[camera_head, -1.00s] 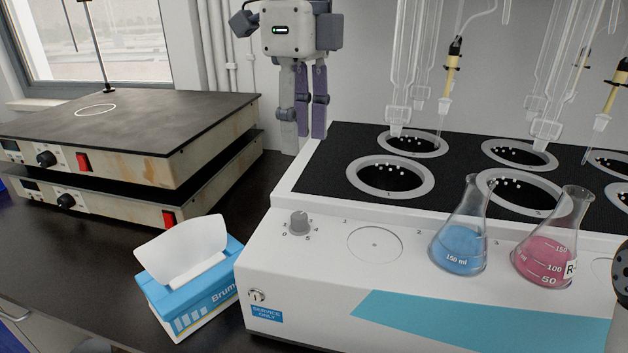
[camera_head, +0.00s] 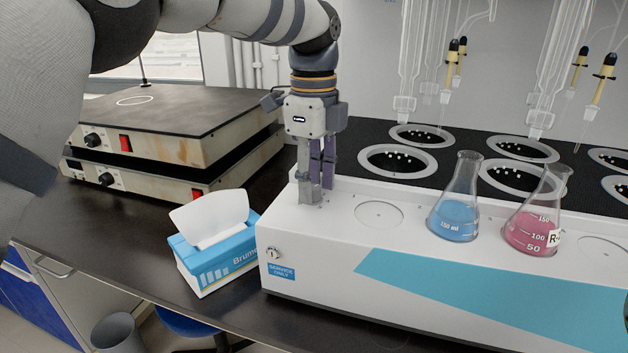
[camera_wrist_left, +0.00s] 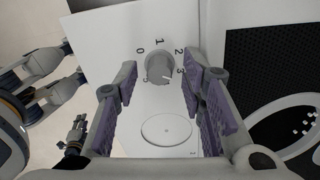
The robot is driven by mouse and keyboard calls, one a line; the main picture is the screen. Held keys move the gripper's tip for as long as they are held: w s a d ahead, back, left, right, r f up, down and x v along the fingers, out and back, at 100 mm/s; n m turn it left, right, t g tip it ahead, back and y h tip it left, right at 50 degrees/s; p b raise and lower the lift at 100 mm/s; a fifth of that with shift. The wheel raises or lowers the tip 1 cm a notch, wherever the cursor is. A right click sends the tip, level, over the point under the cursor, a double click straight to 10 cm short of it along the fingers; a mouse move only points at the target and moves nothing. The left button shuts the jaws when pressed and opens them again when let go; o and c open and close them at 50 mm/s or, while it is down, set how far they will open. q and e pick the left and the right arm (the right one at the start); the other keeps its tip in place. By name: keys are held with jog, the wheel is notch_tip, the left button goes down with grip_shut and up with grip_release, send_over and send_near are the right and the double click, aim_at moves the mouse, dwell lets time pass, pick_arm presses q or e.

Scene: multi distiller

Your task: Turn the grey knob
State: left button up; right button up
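The grey knob (camera_wrist_left: 159,67) stands on the white top of the distiller (camera_head: 300,277), with the numbers 0, 1, 2 and 3 around it in the left wrist view. Its white mark points toward the 3 side.
A blue tissue box (camera_head: 217,262) sits left of the distiller. A blue flask (camera_head: 454,217) and a pink flask (camera_head: 533,232) stand on its top to the right. Stacked hotplates (camera_head: 165,150) are at the left, with glassware hanging above the distiller's rings.

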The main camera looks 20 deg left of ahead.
pick_arm(q)
grip_shut()
